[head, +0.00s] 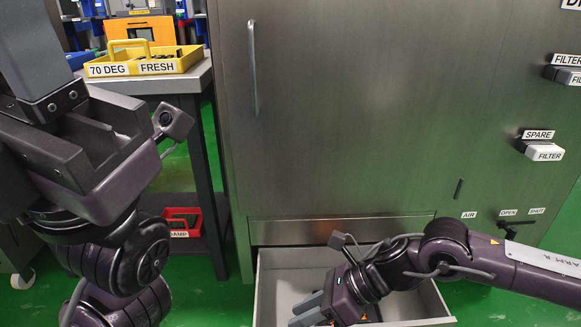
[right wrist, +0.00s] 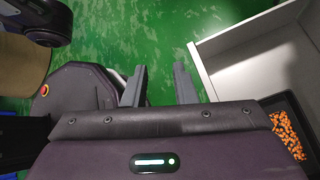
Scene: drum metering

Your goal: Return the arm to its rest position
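My right arm (head: 470,258) comes in from the right, low across the front of the steel cabinet. In the head view its gripper (head: 306,308) overlaps the open drawer (head: 274,288). In the right wrist view the fingers of the right gripper (right wrist: 159,78) are apart with nothing between them, pointing over green floor beside the drawer wall (right wrist: 248,48). My left arm (head: 120,262) is folded close to the camera at the left. Its gripper (head: 95,165) points up, and its fingertips are cut off by the picture edge.
The cabinet (head: 350,110) fills the middle; its bottom drawer stands pulled out. A black tray of orange pellets (right wrist: 286,137) shows inside the drawer. A yellow "70 DEG FRESH" tray (head: 185,62) stands on the bench at left, a red bin (head: 183,232) below. Labelled filter blocks (head: 545,151) are at right.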

